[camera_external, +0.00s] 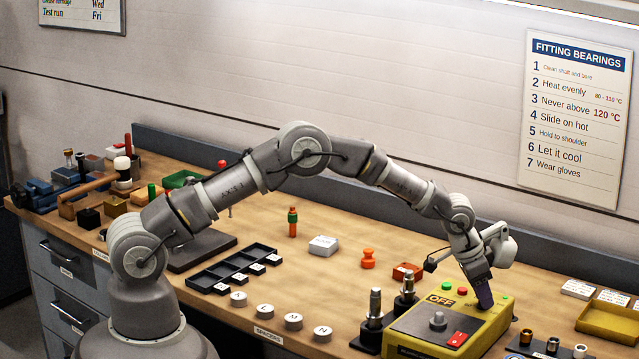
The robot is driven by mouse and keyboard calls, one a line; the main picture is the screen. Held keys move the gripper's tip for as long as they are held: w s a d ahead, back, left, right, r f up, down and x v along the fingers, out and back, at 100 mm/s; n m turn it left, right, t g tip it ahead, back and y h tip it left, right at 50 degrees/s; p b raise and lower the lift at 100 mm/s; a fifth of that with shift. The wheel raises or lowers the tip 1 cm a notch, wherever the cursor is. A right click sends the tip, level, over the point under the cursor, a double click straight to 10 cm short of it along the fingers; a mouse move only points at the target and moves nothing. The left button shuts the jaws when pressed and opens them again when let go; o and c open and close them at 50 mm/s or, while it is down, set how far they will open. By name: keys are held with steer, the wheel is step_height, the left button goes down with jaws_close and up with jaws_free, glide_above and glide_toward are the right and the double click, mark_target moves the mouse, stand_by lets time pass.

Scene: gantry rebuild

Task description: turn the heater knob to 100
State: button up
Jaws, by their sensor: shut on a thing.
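The yellow heater box (415,349) stands at the front right of the bench. My gripper (484,303) points down onto the right part of the heater's top, to the right of the display. Its dark fingers are shut on the heater knob, which they hide. The knob's setting cannot be read.
Two dark spindles on stands (375,308) rise close to the heater's left. Small metal parts (552,345) and a yellow tray (609,318) are to the right. A black divided tray (232,268) lies further left.

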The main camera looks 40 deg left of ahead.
steer(key=m+g, duration=0.1)
steer(key=m, duration=0.2)
steer(key=m+g+h+p, duration=0.1)
steer(key=m, duration=0.2)
steer(key=shift+w+a+m, duration=0.1)
steer(key=shift+w+m, duration=0.1)
steer(key=shift+m, duration=0.1)
steer(key=m+g, duration=0.1)
steer(key=m, duration=0.2)
steer(key=shift+g, duration=0.3)
steer(key=shift+w+m+g, duration=0.15)
steer(key=shift+m+g, duration=0.55)
steer(key=shift+m, duration=1.5)
steer(key=o, duration=1)
steer(key=p+v, duration=0.1)
steer(key=v, duration=0.6)
steer(key=shift+w+r, duration=0.15)
steer(key=shift+r, duration=0.15)
